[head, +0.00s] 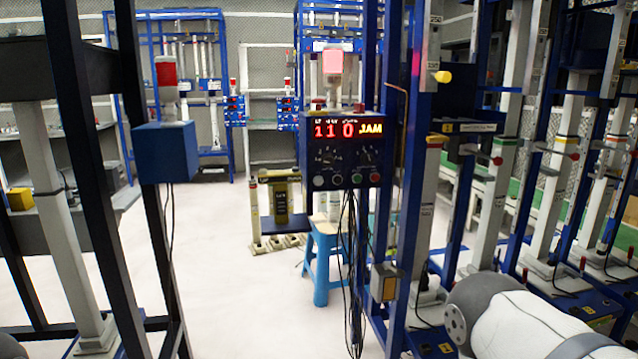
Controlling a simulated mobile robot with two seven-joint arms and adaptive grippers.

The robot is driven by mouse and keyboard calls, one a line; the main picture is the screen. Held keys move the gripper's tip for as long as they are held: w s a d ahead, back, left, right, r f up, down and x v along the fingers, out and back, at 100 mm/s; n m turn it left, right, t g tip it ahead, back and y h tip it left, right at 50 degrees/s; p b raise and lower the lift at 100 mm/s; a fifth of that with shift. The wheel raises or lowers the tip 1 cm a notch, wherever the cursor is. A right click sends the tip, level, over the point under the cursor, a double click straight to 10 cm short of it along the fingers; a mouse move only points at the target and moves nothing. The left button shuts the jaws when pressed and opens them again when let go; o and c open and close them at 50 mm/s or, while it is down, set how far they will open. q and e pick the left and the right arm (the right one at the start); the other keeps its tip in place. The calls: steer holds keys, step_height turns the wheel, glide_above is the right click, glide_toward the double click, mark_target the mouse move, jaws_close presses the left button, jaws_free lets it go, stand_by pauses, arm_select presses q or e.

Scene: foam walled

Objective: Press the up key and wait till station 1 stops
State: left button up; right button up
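A dark blue control box (345,150) is mounted on a blue frame near the middle of the head view. Its lit display (347,129) reads 110 in red and JAM in yellow. Two dials sit below the display. A row of round buttons runs along the bottom, with a white one (319,181), a green one (357,178) and a red one (375,177). Their labels are too small to read, so I cannot tell which is the up key. A pinkish lamp (332,62) stands above the box. Neither of my grippers shows; part of my arm is at the lower right.
A blue stool (323,262) stands below and behind the box. Black cables (352,270) hang from the box. Blue-framed machines with pale columns (420,220) crowd the right. A dark frame with a blue box (166,152) stands left. Pale floor (225,290) is clear between.

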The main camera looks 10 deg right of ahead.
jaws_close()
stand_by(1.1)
